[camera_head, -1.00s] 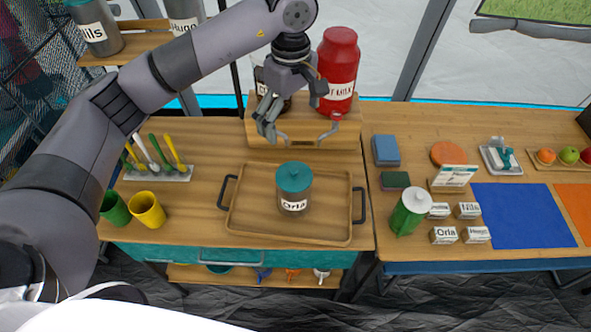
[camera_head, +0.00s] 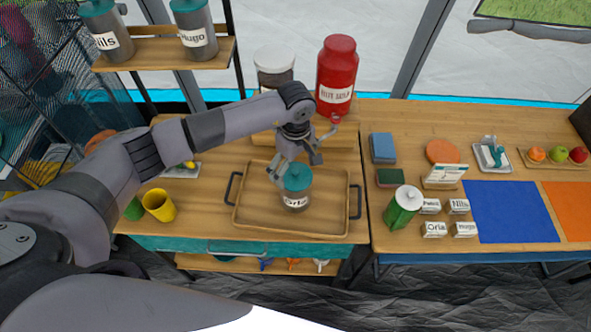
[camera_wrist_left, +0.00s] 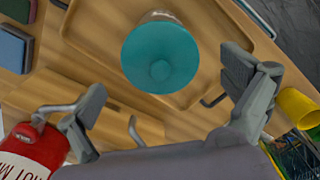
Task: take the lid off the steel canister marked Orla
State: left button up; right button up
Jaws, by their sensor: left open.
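The steel canister marked Orla (camera_head: 296,203) stands upright on the wooden tray. Its teal lid (camera_head: 297,180) is on top. In the left wrist view the round teal lid (camera_wrist_left: 160,55) with its small central knob sits between and just beyond the fingertips. My left gripper (camera_head: 295,169) is open and empty, pointing down just above and behind the lid. It also shows in the left wrist view (camera_wrist_left: 165,84), its two fingers wide apart on either side of the lid. I cannot tell whether a finger touches the lid. My right gripper is not in view.
The tray (camera_head: 262,226) has raised edges and dark handles. A red jar (camera_head: 337,72) and a white-lidded jar (camera_head: 273,68) stand behind it. Yellow cup (camera_head: 158,205) is at left. A green canister (camera_head: 403,207) and several name cards stand on the right table.

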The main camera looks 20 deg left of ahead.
pick_arm(q)
jog(key=shift+f, duration=1.05)
jog(key=shift+s, duration=0.1)
jog(key=c, duration=1.4)
jog(key=shift+c, duration=0.2)
